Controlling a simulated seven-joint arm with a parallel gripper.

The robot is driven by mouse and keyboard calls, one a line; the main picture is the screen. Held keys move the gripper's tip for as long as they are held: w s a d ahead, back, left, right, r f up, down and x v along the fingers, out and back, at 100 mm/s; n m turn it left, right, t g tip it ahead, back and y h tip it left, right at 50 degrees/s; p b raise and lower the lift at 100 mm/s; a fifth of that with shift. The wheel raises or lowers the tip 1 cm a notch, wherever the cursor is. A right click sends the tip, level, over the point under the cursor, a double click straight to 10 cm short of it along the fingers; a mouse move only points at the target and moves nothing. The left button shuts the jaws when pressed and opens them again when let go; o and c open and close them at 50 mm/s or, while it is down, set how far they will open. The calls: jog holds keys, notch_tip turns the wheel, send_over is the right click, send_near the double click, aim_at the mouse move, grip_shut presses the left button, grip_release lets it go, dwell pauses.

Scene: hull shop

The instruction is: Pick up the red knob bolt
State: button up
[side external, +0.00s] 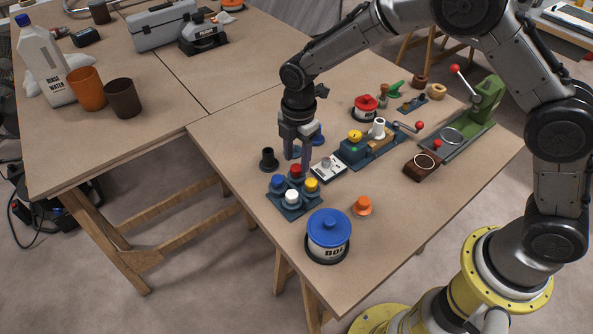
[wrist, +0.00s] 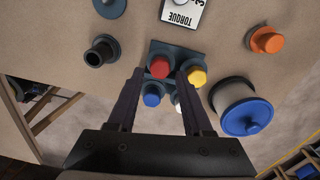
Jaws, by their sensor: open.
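The red knob bolt (side external: 296,171) stands in a dark blue rack (side external: 287,207) with a blue, a white and a yellow knob bolt. In the wrist view the red knob bolt (wrist: 158,67) shows between and just beyond my fingertips. My gripper (side external: 297,157) points down above the back of the rack, open and empty. In the wrist view its two fingers (wrist: 159,75) frame the red knob, with the yellow knob bolt (wrist: 197,76) close to the right finger. The blue knob bolt (wrist: 151,94) lies nearer the palm, and the white one (wrist: 178,102) is partly hidden by the right finger.
A black flanged piece (side external: 268,160) stands left of the rack. A blue-lidded pot (side external: 328,236) and an orange knob piece (side external: 362,206) stand in front and right. A TORQUE card (side external: 327,168) lies behind right, near a blue fixture (side external: 362,150). The table's front-left edge is close.

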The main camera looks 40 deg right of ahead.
aim_at(297, 167)
jog(key=shift+f, duration=1.5)
jog(key=shift+c, duration=0.3)
grip_shut()
jog(key=shift+r, duration=0.1)
